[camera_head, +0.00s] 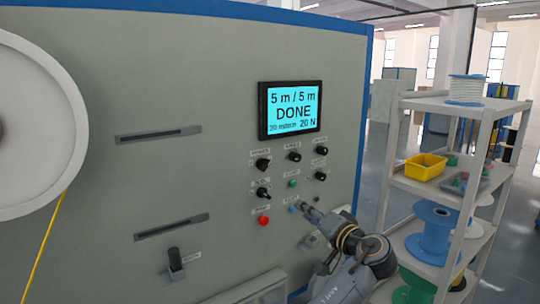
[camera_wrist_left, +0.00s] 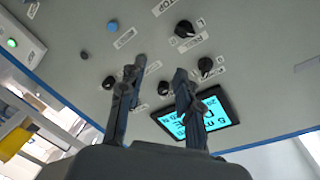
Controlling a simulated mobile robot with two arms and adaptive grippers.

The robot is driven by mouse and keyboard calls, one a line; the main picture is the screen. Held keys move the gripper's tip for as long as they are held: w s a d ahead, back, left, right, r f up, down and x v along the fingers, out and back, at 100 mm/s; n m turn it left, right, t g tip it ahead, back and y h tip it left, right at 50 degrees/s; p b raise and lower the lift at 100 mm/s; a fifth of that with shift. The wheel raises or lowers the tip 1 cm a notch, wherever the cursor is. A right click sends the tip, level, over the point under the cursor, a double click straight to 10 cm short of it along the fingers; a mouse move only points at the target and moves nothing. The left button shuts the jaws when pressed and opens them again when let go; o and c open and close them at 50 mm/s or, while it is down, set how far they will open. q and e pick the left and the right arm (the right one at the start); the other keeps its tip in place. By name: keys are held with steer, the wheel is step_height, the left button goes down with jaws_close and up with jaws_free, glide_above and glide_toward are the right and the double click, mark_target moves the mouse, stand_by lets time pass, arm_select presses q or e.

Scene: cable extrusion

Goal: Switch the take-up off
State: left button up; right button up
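The grey control panel (camera_head: 225,120) holds several small controls below a lit display (camera_head: 290,109) reading "5 m / 5 m DONE". A black selector (camera_head: 263,193) with a small lever sits above a red button (camera_head: 263,221); the selector also shows in the left wrist view (camera_wrist_left: 185,28) with marks around it. Labels are too small to tell which control is the take-up's. My left gripper (camera_head: 307,209) is in front of the panel's lower right, right of the blue button (camera_head: 293,209). In the left wrist view its fingers (camera_wrist_left: 155,78) are apart and empty. My right gripper is out of view.
A large white reel (camera_head: 35,125) with yellow cable (camera_head: 48,243) is at left. A black lever (camera_head: 175,260) sticks out low on the panel. A shelf rack (camera_head: 465,105) with spools and a yellow bin (camera_head: 425,167) stands at right.

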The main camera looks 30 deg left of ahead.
mark_target(267, 166)
arm_select(q)
steer(key=s+r+n+g+y, duration=0.1)
steer(key=s+r+n+y, duration=0.2)
steer(key=r, duration=0.7)
steer(key=shift+g+h, duration=0.3)
steer(key=shift+h, duration=0.4)
steer(key=p+x, duration=0.2)
steer(key=x, duration=0.2)
steer(key=p+x, duration=0.2)
steer(key=x, duration=0.2)
steer(key=p+x, duration=0.3)
steer(key=x, duration=0.1)
steer(key=shift+a+f, duration=0.35)
steer(key=shift+w+a+f, duration=0.1)
steer(key=shift+w+a, duration=0.1)
steer(key=shift+a, duration=0.2)
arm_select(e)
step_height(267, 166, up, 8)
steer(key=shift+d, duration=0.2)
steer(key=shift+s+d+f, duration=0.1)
arm_select(q)
jaws_close()
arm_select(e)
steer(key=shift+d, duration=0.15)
